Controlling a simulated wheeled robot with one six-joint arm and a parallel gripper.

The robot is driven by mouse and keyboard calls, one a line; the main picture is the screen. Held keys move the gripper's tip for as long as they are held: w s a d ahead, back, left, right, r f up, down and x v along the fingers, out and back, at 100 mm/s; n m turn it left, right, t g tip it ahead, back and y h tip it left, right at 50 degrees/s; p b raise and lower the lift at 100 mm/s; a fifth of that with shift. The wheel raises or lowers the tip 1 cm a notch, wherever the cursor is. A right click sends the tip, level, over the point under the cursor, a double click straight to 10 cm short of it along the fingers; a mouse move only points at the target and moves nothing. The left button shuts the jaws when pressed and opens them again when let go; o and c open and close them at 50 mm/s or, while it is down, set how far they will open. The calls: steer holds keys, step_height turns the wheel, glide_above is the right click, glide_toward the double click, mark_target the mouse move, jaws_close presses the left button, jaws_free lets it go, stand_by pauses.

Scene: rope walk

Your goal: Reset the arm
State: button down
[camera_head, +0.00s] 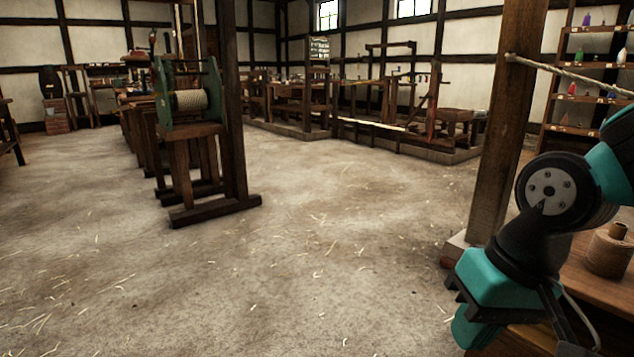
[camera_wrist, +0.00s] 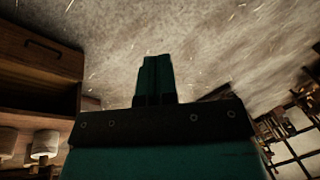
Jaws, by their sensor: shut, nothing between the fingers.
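My arm shows at the right of the head view, in teal and black, bent downward beside a wooden post. Its fingertips are not clear in the head view. In the wrist view my gripper (camera_wrist: 154,62) shows as teal fingers close together, with nothing between them. The fingers stand over the pale, straw-littered floor (camera_wrist: 215,45).
A wooden post (camera_head: 508,125) stands just left of my arm, with a rope (camera_head: 570,75) running from it. A wooden bench (camera_head: 585,285) at the right bears a twine spool (camera_head: 608,251). A green rope machine (camera_head: 190,95) stands left. The middle floor is clear.

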steer(key=s+a+r+n+y+p, duration=0.1)
steer(key=s+a+r+n, duration=0.1)
steer(key=s+r+n, duration=0.4)
step_height(320, 180, up, 35)
steer(key=s+p, duration=0.1)
steer(key=p, duration=3.7)
steer(key=shift+s+a+r+g, duration=0.2)
steer(key=shift+s+a+g, duration=0.1)
steer(key=shift+a+g, duration=0.1)
steer(key=shift+d, duration=0.15)
